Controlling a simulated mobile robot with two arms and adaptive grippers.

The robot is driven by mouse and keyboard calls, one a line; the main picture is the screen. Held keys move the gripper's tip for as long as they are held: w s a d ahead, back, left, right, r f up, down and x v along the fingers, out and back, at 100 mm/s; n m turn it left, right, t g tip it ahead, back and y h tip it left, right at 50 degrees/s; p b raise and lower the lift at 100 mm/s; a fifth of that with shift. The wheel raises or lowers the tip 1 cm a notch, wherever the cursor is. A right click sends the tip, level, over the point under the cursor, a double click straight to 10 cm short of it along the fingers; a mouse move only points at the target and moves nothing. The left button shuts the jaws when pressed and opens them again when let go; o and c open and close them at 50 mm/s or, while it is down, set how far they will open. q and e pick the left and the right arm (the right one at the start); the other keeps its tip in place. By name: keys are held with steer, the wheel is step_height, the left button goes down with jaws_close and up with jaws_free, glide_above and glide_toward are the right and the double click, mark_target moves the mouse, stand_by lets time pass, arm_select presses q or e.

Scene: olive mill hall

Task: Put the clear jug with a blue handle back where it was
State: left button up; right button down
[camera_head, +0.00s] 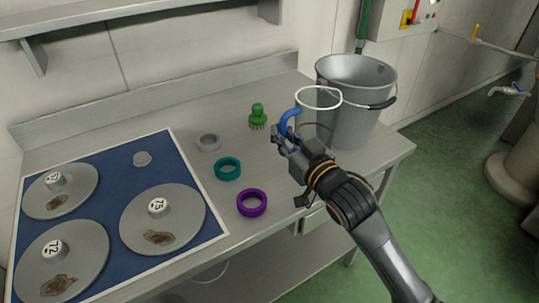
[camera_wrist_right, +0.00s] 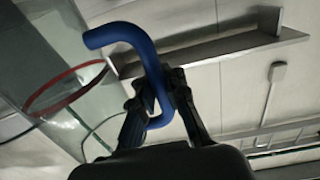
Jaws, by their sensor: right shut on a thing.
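The clear jug (camera_head: 316,113) shows in the head view by its pale round rim, in front of the metal bucket. Its blue handle (camera_head: 289,120) is on the left side. My right gripper (camera_head: 288,143) is shut on the handle. In the right wrist view, the fingers (camera_wrist_right: 152,105) close around the blue handle (camera_wrist_right: 150,65), and the clear wall of the jug (camera_wrist_right: 92,105) with a reddish ring is at left. I cannot tell whether the jug's bottom touches the table. My left gripper is not in view.
The metal bucket (camera_head: 362,92) stands close behind the jug. A green brush (camera_head: 258,115), a grey ring (camera_head: 208,142), a teal ring (camera_head: 228,162) and a purple ring (camera_head: 252,214) lie left of my gripper. A blue board (camera_head: 110,192) with grey discs covers the table's left. Bare table (camera_head: 285,180) lies between.

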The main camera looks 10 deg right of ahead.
steer(key=w+a+f, duration=0.2)
steer(key=w+f, duration=0.1)
steer(key=f, duration=0.5)
steer(key=shift+w+f, duration=0.15)
steer(key=shift+f, duration=0.1)
steer(key=shift+a+f, duration=0.1)
steer(key=c, duration=1.4)
jaws_free()
steer(key=b+v, duration=0.1)
steer(key=v, duration=1.1)
